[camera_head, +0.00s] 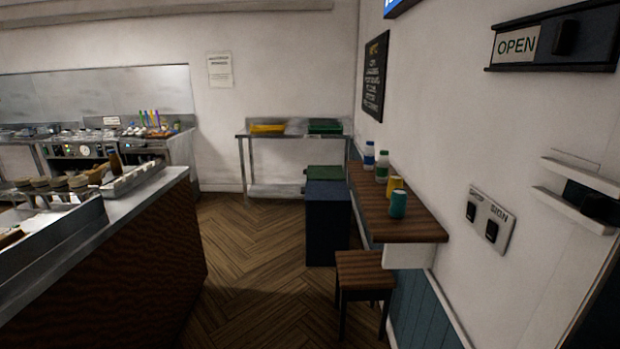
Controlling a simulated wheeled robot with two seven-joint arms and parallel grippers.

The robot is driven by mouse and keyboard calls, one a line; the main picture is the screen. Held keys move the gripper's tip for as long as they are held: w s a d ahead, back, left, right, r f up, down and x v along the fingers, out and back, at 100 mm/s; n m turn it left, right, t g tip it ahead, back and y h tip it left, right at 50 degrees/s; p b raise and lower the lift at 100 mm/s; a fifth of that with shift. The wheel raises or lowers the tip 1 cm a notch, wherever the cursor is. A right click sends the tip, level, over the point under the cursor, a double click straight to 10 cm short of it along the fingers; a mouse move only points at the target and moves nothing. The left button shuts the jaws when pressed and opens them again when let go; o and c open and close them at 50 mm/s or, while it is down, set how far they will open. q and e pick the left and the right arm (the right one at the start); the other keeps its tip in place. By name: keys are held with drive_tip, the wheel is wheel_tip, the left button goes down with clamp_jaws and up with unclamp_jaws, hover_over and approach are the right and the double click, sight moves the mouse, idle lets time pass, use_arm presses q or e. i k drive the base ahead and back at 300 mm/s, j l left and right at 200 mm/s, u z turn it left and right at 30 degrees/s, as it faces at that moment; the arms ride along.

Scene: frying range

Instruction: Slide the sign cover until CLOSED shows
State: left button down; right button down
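The sign (517,43) is mounted high on the right wall, in the upper right of the head view. Its left part is a pale panel that reads OPEN. A dark sliding cover (592,38) with a raised black knob (565,37) sits over the right part of the sign and hides what is under it. The cover runs in a dark rail frame along the top and bottom. Neither of my grippers shows in this view, so nothing of mine touches the sign.
Below the sign, a switch plate (492,218) and a white bracket with a dark object (592,200) are on the wall. A wooden wall counter (420,228) holds bottles and cans, with a stool (364,268) beneath. A steel counter (150,183) stands left; the floor between is clear.

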sight(586, 36)
drive_tip(key=z, duration=1.25)
